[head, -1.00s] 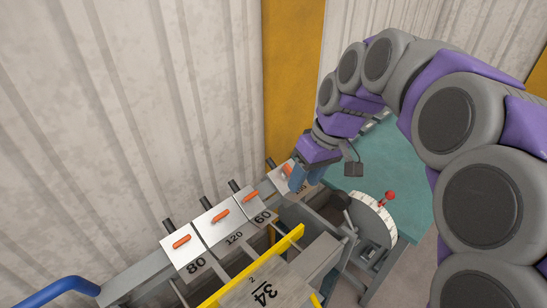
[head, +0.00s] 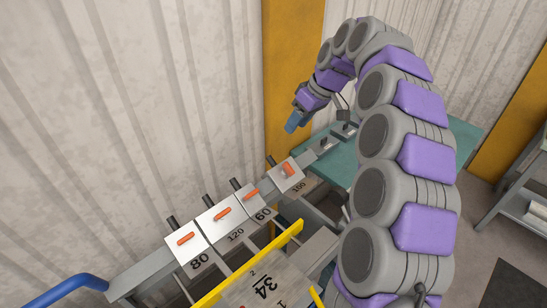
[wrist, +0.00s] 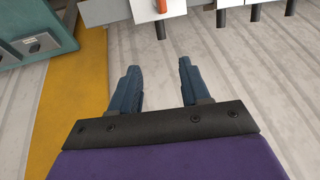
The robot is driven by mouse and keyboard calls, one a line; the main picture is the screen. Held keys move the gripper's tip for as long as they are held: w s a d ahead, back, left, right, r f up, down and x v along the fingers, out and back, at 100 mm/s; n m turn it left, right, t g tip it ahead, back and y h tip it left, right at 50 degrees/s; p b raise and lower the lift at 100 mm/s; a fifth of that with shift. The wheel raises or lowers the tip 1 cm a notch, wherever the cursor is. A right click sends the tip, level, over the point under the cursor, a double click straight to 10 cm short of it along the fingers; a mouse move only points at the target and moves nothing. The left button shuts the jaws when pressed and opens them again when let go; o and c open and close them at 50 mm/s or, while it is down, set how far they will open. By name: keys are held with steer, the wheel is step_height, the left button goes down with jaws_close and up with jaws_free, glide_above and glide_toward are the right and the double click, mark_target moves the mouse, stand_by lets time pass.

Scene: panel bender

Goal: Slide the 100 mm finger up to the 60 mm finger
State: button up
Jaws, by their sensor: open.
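The 100 mm finger (head: 283,181), a pale block with an orange handle, sits on the rail at the right end of the row. Its printed number is small and hard to read. The 60 mm finger (head: 240,189) is to its left, with a visible gap of rail between them. My gripper (head: 291,122) is above and behind the 100 mm finger, touching nothing. In the wrist view my gripper (wrist: 158,68) has its two blue fingers apart with only floor or wall between them. Finger blocks and an orange handle are cut by that view's top edge.
The 120 mm finger (head: 213,228) and 80 mm finger (head: 183,252) stand left of the 60 mm finger. A yellow bar (head: 255,258) crosses in front. A teal table (head: 340,170) is at the right. A yellow post (head: 290,70) and corrugated wall stand behind.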

mark_target(273, 160)
steer(key=x, duration=1.7)
steer(key=shift+a, duration=0.1)
steer(key=shift+c, duration=0.2)
jaws_close()
